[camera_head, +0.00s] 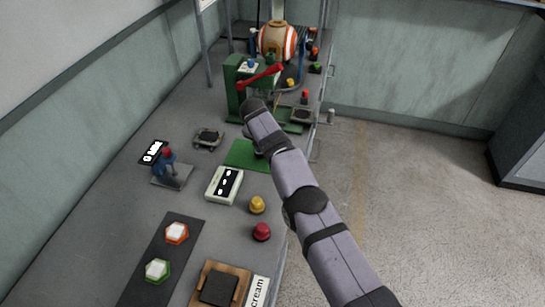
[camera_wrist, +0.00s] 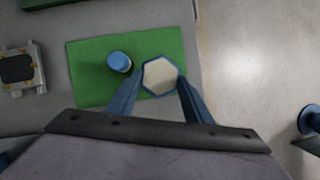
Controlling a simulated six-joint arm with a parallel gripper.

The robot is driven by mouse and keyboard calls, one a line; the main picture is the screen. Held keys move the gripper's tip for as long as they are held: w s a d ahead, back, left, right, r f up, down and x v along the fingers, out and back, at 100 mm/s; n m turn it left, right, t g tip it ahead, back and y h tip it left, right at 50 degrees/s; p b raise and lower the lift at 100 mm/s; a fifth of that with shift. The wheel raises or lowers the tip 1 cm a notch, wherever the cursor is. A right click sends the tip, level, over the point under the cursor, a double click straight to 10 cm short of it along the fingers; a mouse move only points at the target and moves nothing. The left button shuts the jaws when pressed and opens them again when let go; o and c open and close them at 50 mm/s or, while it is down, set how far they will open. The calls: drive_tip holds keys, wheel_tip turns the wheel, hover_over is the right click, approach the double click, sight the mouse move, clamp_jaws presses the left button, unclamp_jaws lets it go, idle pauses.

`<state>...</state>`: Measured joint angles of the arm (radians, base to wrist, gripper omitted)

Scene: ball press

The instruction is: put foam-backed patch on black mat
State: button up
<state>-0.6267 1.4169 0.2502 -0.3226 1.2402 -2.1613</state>
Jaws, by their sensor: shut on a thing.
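A hexagonal patch (camera_wrist: 159,76) with a whitish face and blue rim sits between my gripper's blue fingertips (camera_wrist: 159,84) in the wrist view. My gripper is shut on it over the right part of a green mat (camera_wrist: 88,88). I cannot tell whether the patch touches the mat. In the head view my arm hides the gripper and patch beside the green mat (camera_head: 240,154). The black mat (camera_head: 171,251) lies at the lower left with an orange-rimmed hexagon (camera_head: 177,232) and a green-rimmed hexagon (camera_head: 157,270) on it.
A blue-topped cylinder (camera_wrist: 119,61) stands left of the held patch. A box with a black panel (camera_head: 224,185), yellow knob (camera_head: 257,204), red knob (camera_head: 262,231) and blue joystick (camera_head: 168,164) stand between the mats. A green press (camera_head: 236,92) stands farther back.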

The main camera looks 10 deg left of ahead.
wheel_tip(320, 180, up, 4)
drive_tip(key=p, duration=0.4)
drive_tip(key=shift+f, duration=0.15)
drive_tip(key=shift+r+p, duration=0.9)
drive_tip(key=shift+p, duration=0.25)
drive_tip(key=s+a+n+y+b, duration=0.2)
drive_tip(key=s+a+n+b, duration=0.25)
drive_tip(key=s+a, duration=1.75)
drive_tip(key=s+d+n+y+b, duration=0.15)
drive_tip(key=s+n+b, duration=0.3)
drive_tip(key=s, duration=2.75)
drive_tip(key=shift+s+f+p, duration=0.2)
drive_tip(key=shift+f+p, duration=0.65)
drive_tip(key=shift+f, duration=4)
